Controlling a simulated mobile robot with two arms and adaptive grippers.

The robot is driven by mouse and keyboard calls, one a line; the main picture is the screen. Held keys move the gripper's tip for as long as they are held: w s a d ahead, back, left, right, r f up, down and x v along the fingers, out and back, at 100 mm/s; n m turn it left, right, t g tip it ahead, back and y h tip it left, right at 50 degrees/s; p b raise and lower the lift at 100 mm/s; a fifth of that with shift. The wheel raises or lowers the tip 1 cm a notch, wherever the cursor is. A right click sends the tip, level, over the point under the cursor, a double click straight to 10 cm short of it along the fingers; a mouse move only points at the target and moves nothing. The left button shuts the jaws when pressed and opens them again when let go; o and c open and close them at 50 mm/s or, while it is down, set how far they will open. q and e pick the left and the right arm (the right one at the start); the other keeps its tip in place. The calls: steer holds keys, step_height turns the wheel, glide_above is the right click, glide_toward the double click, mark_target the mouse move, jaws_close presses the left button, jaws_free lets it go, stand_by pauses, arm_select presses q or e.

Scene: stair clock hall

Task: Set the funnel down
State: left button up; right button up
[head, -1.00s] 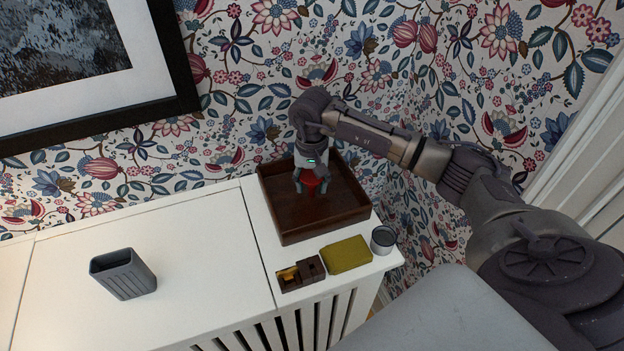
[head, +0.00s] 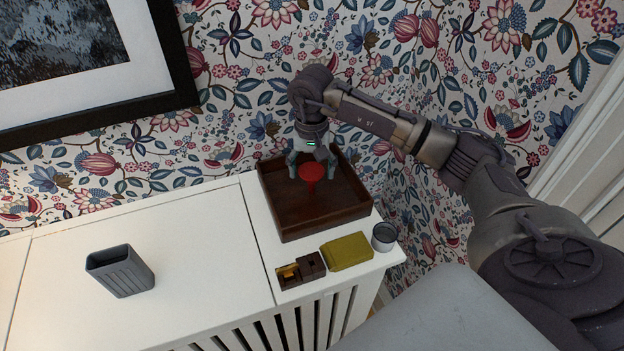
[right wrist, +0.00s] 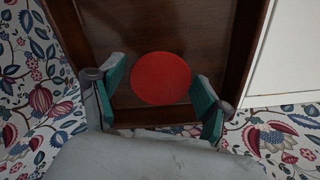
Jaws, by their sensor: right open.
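The red funnel (head: 312,173) stands in the brown wooden tray (head: 290,236), its wide round mouth facing up. In the right wrist view the funnel (right wrist: 160,78) shows as a red disc over the tray floor, ahead of the fingers. My left gripper is not in view.
A grey ribbed container (head: 121,272) stands on the white cabinet top (head: 200,262) at left. In front of the tray are a dark brown box with a yellow piece (head: 301,271), an olive block (head: 346,252) and a grey-white cup (head: 384,237). The wallpapered wall is close behind.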

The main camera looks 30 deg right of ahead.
mark_target(311, 171)
step_height(311, 171, up, 8)
steer(key=shift+f+b, duration=0.1)
steer(key=shift+b, duration=1)
steer(key=shift+r, duration=0.5)
